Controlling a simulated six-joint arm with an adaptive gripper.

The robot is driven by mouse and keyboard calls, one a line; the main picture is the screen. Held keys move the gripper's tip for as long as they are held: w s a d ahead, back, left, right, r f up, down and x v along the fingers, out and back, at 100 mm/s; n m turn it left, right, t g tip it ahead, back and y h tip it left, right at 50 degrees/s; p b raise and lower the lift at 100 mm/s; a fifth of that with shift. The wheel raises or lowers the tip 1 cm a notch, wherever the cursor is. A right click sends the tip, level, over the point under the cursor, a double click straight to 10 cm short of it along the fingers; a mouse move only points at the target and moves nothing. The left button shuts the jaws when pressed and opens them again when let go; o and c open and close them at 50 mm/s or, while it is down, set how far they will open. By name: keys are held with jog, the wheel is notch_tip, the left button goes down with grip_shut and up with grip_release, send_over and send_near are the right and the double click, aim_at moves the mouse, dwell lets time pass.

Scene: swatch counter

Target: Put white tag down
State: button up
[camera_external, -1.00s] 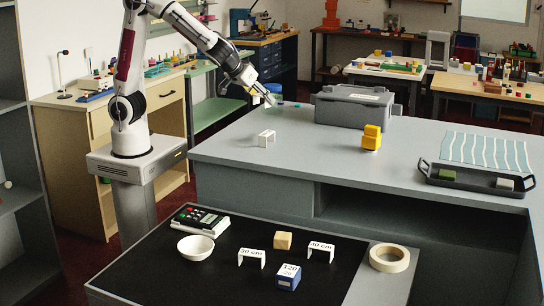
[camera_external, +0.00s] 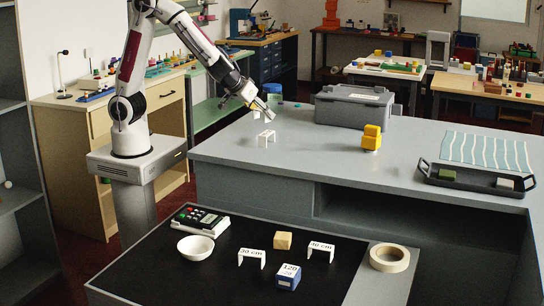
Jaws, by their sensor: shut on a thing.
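My gripper (camera_external: 268,114) hangs over the left part of the grey counter, pointing down and right. It is shut on a small pale piece at its fingertips, which I take for the white tag; its shape is hard to make out at this size. A white bracket-shaped tag (camera_external: 266,138) stands on the counter just below the gripper, with a small gap between them. Two more white tags stand on the black surface in front, one marked 30 cm (camera_external: 252,258) and one marked 40 cm (camera_external: 321,252).
A grey case (camera_external: 353,107) and yellow blocks (camera_external: 371,138) stand right of the gripper. A dark tray (camera_external: 474,180) and a striped cloth (camera_external: 486,151) lie far right. A bowl (camera_external: 196,248), wooden block (camera_external: 283,240), blue box (camera_external: 288,277) and tape roll (camera_external: 389,258) are in front.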

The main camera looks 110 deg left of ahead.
jog(key=shift+f, duration=1.5)
jog(key=shift+f, duration=0.15)
jog(key=o, duration=0.8)
jog(key=shift+r, duration=0.2)
jog(key=v, duration=1.2)
